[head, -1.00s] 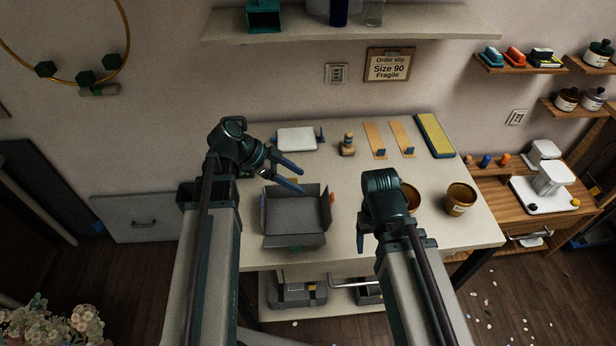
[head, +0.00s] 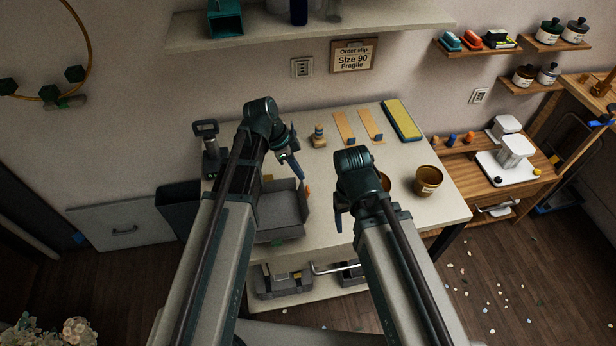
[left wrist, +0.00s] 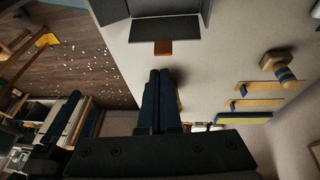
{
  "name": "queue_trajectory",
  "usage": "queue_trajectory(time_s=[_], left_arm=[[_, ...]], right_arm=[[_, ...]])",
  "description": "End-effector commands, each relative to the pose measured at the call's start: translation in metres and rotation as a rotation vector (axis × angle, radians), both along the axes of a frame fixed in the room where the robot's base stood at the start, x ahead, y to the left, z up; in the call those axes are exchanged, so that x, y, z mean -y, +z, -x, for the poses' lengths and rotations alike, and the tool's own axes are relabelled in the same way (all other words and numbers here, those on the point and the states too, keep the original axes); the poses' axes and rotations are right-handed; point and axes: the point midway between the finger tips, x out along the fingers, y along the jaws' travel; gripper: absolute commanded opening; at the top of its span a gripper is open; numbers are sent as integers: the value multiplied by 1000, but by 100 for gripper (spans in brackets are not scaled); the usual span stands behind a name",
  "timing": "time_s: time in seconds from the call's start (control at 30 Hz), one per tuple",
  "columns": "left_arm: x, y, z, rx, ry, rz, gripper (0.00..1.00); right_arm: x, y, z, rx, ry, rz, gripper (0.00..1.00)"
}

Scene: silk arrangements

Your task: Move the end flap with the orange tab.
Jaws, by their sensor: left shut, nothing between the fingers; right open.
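A grey open box (head: 281,209) sits on the white table, with flaps at its edges. Its right-end flap (left wrist: 153,28) carries an orange tab (head: 307,189); the tab also shows in the left wrist view (left wrist: 163,47). The flap stands up from the box; its exact tilt is hard to tell. A green tab (head: 277,241) is on the front side. My left gripper (head: 299,175) is shut and empty, close to the orange tab on its outer side; in the left wrist view its fingertips (left wrist: 160,72) are apart from the tab. My right gripper (head: 339,222) is open, right of the box.
A brown pot (head: 428,181) stands at the right, with another partly behind my right arm. A stamp (head: 319,136), two wooden strips (head: 344,128) and a yellow-topped pad (head: 402,119) lie at the back. A dark device (head: 211,149) stands at back left. Table between stamp and right gripper is clear.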

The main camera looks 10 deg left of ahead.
Motion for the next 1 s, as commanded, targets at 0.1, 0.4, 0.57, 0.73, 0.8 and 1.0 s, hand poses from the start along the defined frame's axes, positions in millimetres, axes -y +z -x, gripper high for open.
queue_trajectory(time_s=[0.1,0.4,0.57,0.73,0.8,1.0], left_arm=[[35,10,-11,-12,-13,-133,0],[72,16,-20,12,-3,-304,0],[73,15,-20,14,-1,-313,0],[73,10,-20,14,-1,-312,0],[73,5,-20,14,-2,-311,0],[74,-15,-20,14,-2,-311,0]], right_arm=[[0,19,0,0,0,0,70],[0,31,0,0,1,0,70],[0,30,0,0,1,0,70],[0,25,0,0,1,0,70],[0,21,0,0,0,0,70],[0,0,0,0,0,0,70]])
